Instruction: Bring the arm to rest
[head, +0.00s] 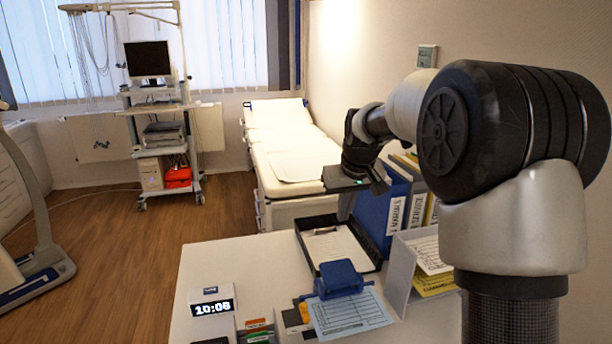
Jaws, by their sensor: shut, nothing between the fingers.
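My arm reaches in from the right side of the head view and bends forward over the white desk (225,270). My gripper (345,207) points down above the back part of the desk, in front of the blue binder. It is shut, and nothing shows between its fingers. It appears to be above the far right corner of a black tray (309,257) that holds a clipboard with paper (328,246). I cannot tell the exact gap between the fingers and the tray.
Binders (384,212) stand close beside my gripper on the right. A grey paper holder (399,283), a blue hole punch (338,279) and a digital clock (211,301) are on the desk. Behind stand an examination couch (289,150) and a monitor cart (160,108). Floor at left is mostly clear.

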